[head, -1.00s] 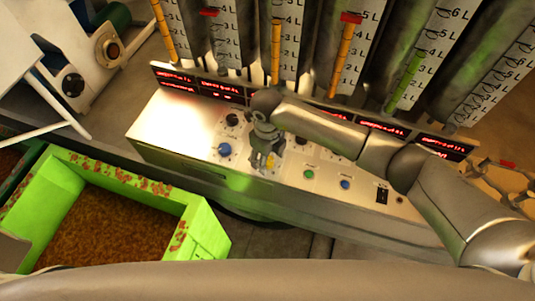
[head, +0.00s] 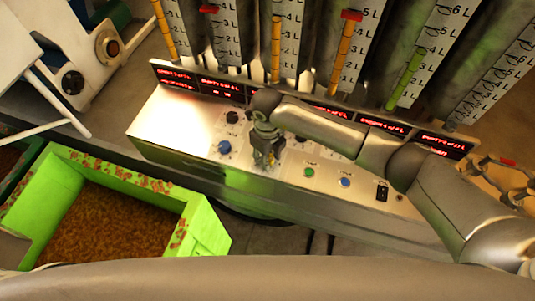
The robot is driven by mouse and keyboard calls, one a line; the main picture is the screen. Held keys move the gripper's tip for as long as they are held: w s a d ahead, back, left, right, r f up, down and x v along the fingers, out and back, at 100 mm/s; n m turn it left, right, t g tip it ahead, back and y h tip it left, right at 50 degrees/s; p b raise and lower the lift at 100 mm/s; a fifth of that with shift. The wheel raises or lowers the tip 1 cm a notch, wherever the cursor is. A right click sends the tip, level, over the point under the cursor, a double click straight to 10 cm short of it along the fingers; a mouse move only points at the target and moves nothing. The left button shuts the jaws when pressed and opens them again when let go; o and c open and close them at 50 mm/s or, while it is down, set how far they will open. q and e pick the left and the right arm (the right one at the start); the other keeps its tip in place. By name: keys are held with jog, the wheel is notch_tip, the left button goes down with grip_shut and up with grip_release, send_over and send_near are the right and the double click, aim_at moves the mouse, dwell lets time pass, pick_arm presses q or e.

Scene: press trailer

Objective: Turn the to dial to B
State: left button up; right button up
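The control panel (head: 180,125) is a long pale metal console below the gauges. A black dial (head: 232,117) and a blue knob (head: 224,147) show on its left part. The dial labels are too small to read, so I cannot tell which one is the "to" dial. My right gripper (head: 266,165) points down at the panel, just right of the blue knob. Its fingers hide the panel spot beneath them, and I cannot tell whether they hold a dial there. My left gripper is not in view.
A green button (head: 308,172), a blue button (head: 346,182) and a black switch (head: 382,193) sit farther right. Red displays (head: 222,87) line the panel's back below tall litre gauges (head: 345,50). A green bin (head: 205,232) of brown material stands at lower left.

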jog(key=m+b, duration=0.2)
jog(key=m, duration=0.2)
jog(key=shift+f, duration=0.1)
jog(key=shift+m+b, duration=0.7)
jog(key=shift+m, duration=1.5)
jog(key=o, duration=1.1)
notch_tip(320, 180, up, 12)
jog(key=shift+r, duration=0.1)
